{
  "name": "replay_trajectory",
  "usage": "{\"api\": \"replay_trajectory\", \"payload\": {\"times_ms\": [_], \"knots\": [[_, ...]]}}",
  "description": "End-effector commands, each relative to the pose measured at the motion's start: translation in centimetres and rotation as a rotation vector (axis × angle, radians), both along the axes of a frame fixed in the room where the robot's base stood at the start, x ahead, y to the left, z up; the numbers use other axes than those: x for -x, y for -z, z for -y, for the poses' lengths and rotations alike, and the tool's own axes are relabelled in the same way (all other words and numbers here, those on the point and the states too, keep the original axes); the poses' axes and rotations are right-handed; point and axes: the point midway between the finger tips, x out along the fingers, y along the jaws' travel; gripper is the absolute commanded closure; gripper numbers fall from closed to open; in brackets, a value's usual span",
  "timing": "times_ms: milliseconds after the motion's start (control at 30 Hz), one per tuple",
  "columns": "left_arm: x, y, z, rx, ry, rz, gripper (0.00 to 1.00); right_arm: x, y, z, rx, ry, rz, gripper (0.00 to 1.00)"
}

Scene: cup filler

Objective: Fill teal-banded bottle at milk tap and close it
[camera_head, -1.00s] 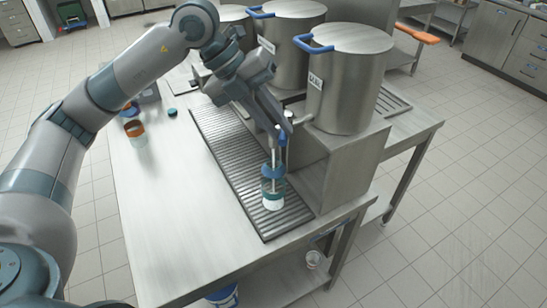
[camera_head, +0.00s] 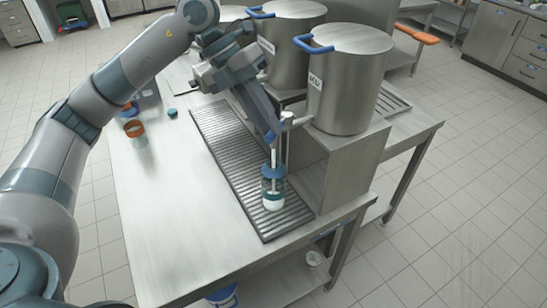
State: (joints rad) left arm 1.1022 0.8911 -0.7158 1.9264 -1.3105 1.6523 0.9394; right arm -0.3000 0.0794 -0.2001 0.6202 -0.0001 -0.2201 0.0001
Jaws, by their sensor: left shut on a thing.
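The teal-banded bottle (camera_head: 272,187) stands upright on the ribbed drip tray (camera_head: 222,150), below the milk tap (camera_head: 287,122). Its bottom part looks white, and a blue ring shows around its top. A thin pale upright line shows between the tap and the bottle mouth; I cannot tell stream from spout. My left gripper (camera_head: 273,136) is at the tap, above the bottle and apart from its body. It appears shut on the tap's lever, which its fingers mostly hide. A small teal cap (camera_head: 172,113) lies on the table. My right gripper is out of view.
The tap belongs to the nearest labelled steel pot (camera_head: 348,80), on a steel block (camera_head: 345,170). Another pot (camera_head: 288,40) stands behind. An orange-topped jar (camera_head: 136,130) stands at the table's left. The table's front (camera_head: 185,220) is bare.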

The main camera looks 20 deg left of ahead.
Motion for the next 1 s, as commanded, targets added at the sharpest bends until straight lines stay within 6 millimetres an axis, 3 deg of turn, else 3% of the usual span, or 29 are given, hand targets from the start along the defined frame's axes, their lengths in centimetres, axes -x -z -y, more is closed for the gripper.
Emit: {"api": "replay_trajectory", "payload": {"times_ms": [300, 1000], "knots": [[-0.34, -0.07, -0.89, 0.002, 0.132, 0.0, 1.0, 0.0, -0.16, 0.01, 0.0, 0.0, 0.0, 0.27], [-0.32, -0.04, -0.9, 0.001, 0.132, 0.0, 1.0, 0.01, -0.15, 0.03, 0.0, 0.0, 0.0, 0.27]]}}
